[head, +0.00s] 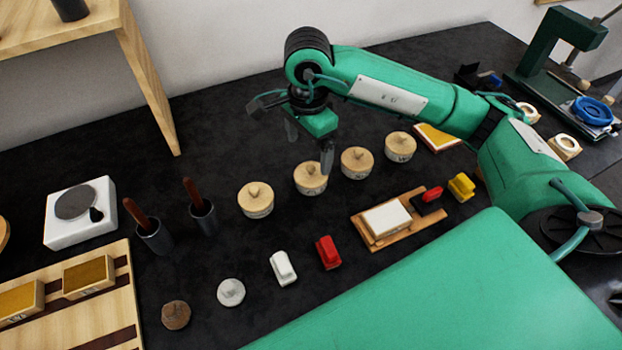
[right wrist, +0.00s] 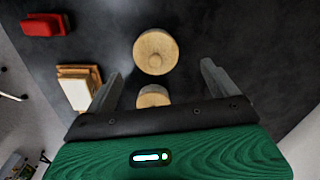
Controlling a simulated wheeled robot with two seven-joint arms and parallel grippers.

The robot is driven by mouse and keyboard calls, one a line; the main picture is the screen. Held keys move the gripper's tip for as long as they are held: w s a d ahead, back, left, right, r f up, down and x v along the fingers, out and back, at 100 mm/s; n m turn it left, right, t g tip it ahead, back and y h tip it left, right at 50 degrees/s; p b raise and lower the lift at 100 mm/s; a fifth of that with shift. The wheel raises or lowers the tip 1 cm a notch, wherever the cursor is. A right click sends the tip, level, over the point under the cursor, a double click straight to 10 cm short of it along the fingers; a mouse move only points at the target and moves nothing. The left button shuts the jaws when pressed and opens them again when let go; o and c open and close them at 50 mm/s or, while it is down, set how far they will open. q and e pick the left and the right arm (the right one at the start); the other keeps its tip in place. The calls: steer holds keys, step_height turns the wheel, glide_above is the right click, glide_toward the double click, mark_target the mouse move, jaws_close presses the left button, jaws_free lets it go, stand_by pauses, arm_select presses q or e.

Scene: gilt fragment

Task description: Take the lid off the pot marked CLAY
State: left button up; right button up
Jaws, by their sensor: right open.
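Several round, pale wooden pots with knobbed lids stand in a slanting row in the head view: a left one (head: 255,200), a second one (head: 311,181), a third one (head: 357,163) and a far right one (head: 400,147). Their front labels are too small to read, so I cannot tell which is CLAY. My right gripper (head: 309,146) is open and empty above the second pot; one finger overlaps that pot in the picture. In the right wrist view, one round lid (right wrist: 155,50) lies beyond the fingertips and another (right wrist: 153,96) shows between the fingers. My left gripper is not in view.
A wooden block with a white pad (head: 386,219), a red block (head: 328,252) and a white block (head: 283,268) lie in front of the pots. Dark cups with brown handles (head: 203,215) stand left. A white scale (head: 80,212) and wooden tray (head: 125,290) are farther left.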

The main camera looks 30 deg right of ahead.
mark_target(311, 166)
steer(key=f, duration=0.1)
steer(key=f+b, duration=0.1)
steer(key=f, duration=0.3)
steer(key=shift+s+d, duration=0.2)
steer(key=shift+s, duration=0.15)
steer(key=shift+f+b, duration=0.35)
steer(key=shift+f, duration=0.15)
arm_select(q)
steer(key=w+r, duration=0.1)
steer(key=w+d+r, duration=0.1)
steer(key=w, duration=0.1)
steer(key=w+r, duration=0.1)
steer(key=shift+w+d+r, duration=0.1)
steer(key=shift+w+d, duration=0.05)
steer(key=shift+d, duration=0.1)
arm_select(e)
steer(key=c, duration=1.1)
steer(key=shift+o, duration=0.2)
steer(key=shift+r, duration=0.15)
